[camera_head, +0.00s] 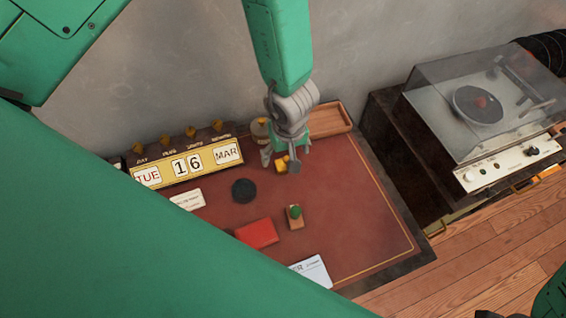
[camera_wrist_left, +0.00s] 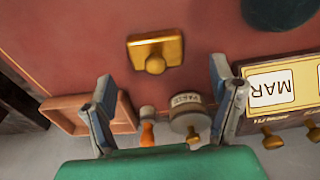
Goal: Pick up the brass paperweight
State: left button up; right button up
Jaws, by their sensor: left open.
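The brass paperweight is a small gold block with a round knob. In the head view the brass paperweight (camera_head: 282,168) lies on the red desk top, partly hidden by my left gripper (camera_head: 280,161). In the left wrist view the paperweight (camera_wrist_left: 170,49) lies on the red surface, just beyond the fingertips of my left gripper (camera_wrist_left: 162,78). The right gripper does not show.
A calendar block (camera_head: 190,165) stands left of the gripper. An open wooden tray (camera_head: 330,123) and a round labelled tin (camera_wrist_left: 190,122) are close by. A dark disc (camera_head: 244,190), a red box (camera_head: 258,233) and a green-knobbed block (camera_head: 295,217) lie nearer. A record player (camera_head: 485,110) stands right.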

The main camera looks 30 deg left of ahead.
aim_at(286, 158)
pick_arm(q)
jog(key=f, duration=0.1)
jog(key=d+f+b, duration=0.1)
jog(key=f, duration=0.1)
jog(key=shift+d+f, duration=0.1)
jog(key=shift+f, duration=0.2)
jog(key=shift+w+d, duration=0.15)
jog(key=shift+d, duration=0.05)
jog(key=shift+a, duration=0.45)
jog(key=c, duration=0.5)
jog(key=shift+a+f, duration=0.1)
jog(key=shift+a, duration=0.35)
jog(key=c, duration=1.2)
jog(key=shift+d, duration=0.1)
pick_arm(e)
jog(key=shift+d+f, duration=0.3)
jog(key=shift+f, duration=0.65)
